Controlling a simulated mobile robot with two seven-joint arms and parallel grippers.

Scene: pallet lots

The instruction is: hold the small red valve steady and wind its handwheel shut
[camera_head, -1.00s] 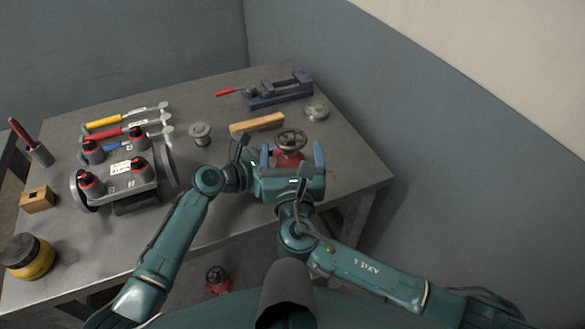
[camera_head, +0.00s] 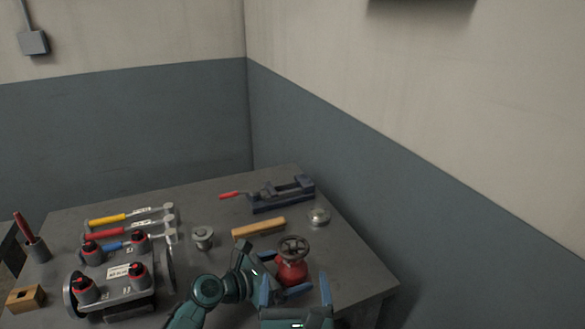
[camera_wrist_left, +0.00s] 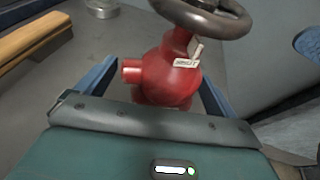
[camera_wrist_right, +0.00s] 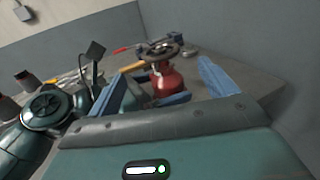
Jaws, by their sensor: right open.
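The small red valve (camera_head: 291,268) stands upright near the table's right front edge. Its dark handwheel (camera_head: 294,247) is on top. My left gripper (camera_head: 275,280) is low at the valve. In the left wrist view the valve body (camera_wrist_left: 170,75) is between its two blue fingers, which look spread with a gap on the left side; contact is unclear. A white tag hangs below the handwheel (camera_wrist_left: 205,15). My right gripper (camera_head: 296,290) is open and empty on the near side of the valve. In the right wrist view the valve (camera_wrist_right: 168,78) shows beyond its spread fingers.
A wooden block (camera_head: 258,227), a blue vice (camera_head: 283,194) and a round metal part (camera_head: 318,216) lie behind the valve. A wall rises beyond the table's right side.

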